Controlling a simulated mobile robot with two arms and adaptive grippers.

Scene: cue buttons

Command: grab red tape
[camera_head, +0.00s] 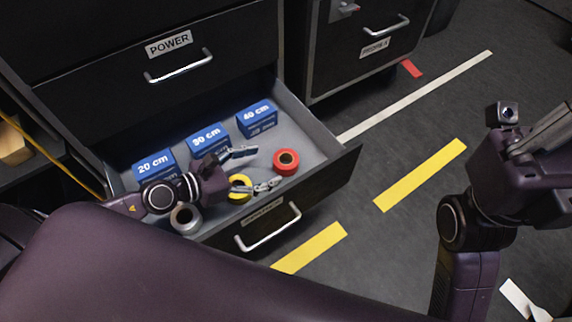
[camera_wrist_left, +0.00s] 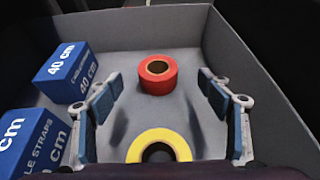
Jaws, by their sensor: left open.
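The red tape (camera_head: 286,161) is a roll lying flat near the right end of the open drawer (camera_head: 323,135). In the left wrist view the red tape (camera_wrist_left: 157,74) is ahead of the fingers, between their lines. My left gripper (camera_head: 258,168) is open inside the drawer, its fingers pointing at the red tape without visibly enclosing it. In the left wrist view the left gripper (camera_wrist_left: 160,88) shows both fingers spread apart. A yellow tape roll (camera_wrist_left: 160,146) lies closer to the wrist, between the fingers. My right gripper (camera_head: 540,140) is outside the drawer at the right; its jaw state is unclear.
Blue boxes marked 20 cm (camera_head: 153,168), 30 cm (camera_head: 208,139) and 40 cm (camera_head: 257,117) line the drawer's back side. A grey tape roll (camera_head: 186,218) sits at the drawer's near left. The drawer walls (camera_wrist_left: 262,92) bound the space around the rolls.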

